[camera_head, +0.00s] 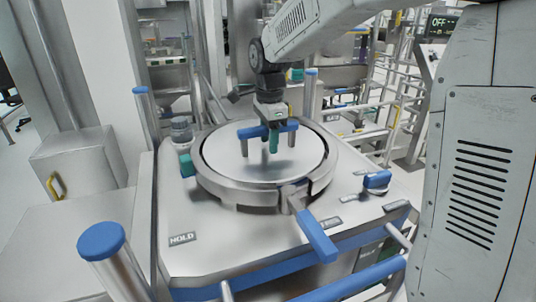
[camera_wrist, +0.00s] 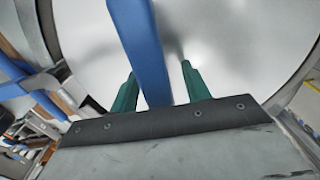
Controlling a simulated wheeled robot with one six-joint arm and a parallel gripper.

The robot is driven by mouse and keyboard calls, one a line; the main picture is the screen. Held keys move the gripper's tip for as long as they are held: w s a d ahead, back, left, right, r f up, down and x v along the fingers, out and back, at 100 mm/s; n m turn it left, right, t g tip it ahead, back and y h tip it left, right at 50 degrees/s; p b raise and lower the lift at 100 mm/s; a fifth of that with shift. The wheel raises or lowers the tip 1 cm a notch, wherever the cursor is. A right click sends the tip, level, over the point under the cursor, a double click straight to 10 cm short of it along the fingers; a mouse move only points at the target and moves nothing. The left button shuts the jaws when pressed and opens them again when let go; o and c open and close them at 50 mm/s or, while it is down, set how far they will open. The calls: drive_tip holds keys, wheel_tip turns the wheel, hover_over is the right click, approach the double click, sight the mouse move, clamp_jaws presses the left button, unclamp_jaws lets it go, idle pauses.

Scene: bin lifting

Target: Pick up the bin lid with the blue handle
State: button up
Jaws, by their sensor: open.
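The round metal bin lid (camera_head: 222,165) lies flat inside a thick metal ring on the steel bench. Its blue handle (camera_head: 250,132) is a bar raised on two posts above the lid. My gripper (camera_head: 272,147) points straight down over the handle, with its green fingers reaching to about the handle's height. In the wrist view, the green fingertips (camera_wrist: 158,80) are apart, and the blue handle (camera_wrist: 140,50) passes between them, with gaps visible on both sides. My gripper is open. Contact with the handle is not visible.
A blue clamp lever (camera_head: 316,234) sticks out from the ring's front. A small blue knob (camera_head: 377,180) sits on the bench at right. Blue-capped posts (camera_head: 101,240) stand at the bench corners. A plate marked HOLD (camera_head: 183,239) lies at front left.

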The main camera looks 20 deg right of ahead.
drive_tip(key=shift+f, duration=0.25)
idle(0.4)
clamp_jaws()
drive_tip(key=shift+r, duration=0.1)
idle(1.2)
